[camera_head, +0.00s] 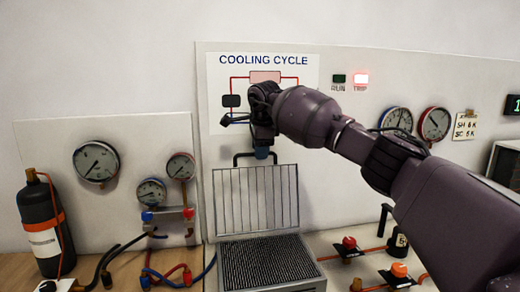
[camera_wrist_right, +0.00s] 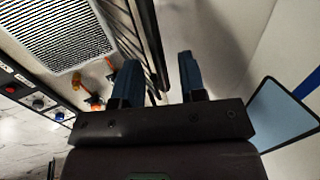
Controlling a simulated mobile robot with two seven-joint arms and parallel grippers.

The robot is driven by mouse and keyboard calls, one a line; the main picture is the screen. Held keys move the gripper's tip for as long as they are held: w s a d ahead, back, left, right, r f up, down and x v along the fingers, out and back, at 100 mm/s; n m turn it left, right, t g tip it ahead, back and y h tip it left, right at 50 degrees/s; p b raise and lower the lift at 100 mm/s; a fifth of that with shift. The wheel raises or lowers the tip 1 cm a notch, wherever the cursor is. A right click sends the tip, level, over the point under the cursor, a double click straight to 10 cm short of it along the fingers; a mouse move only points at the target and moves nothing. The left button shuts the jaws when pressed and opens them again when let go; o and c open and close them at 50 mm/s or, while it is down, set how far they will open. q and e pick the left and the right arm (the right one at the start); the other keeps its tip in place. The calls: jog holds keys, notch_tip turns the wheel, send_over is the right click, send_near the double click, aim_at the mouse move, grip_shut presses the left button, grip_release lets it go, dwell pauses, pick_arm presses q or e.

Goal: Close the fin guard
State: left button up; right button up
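The fin guard (camera_head: 238,200), a pale barred panel, stands raised and nearly upright behind the finned block (camera_head: 268,262). A dark handle (camera_head: 236,158) rises from its top edge. My right gripper (camera_head: 262,153) is at that top edge, by the handle, pointing down and partly hidden by its own wrist. In the right wrist view my right gripper (camera_wrist_right: 160,82) has its two blue fingers apart, and the dark-edged guard (camera_wrist_right: 152,40) passes close by or between them. I cannot tell whether they touch. The fins (camera_wrist_right: 60,35) show at upper left there. My left gripper is not in view.
The COOLING CYCLE panel (camera_head: 220,110) is behind my wrist. Valves (camera_head: 348,243) and pipes are right of the block. Hoses, a small manifold (camera_head: 168,213) and a black cylinder (camera_head: 45,225) are at left.

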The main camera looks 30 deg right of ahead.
jog(key=shift+c, duration=0.5)
grip_shut()
jog(key=shift+s+r, duration=0.1)
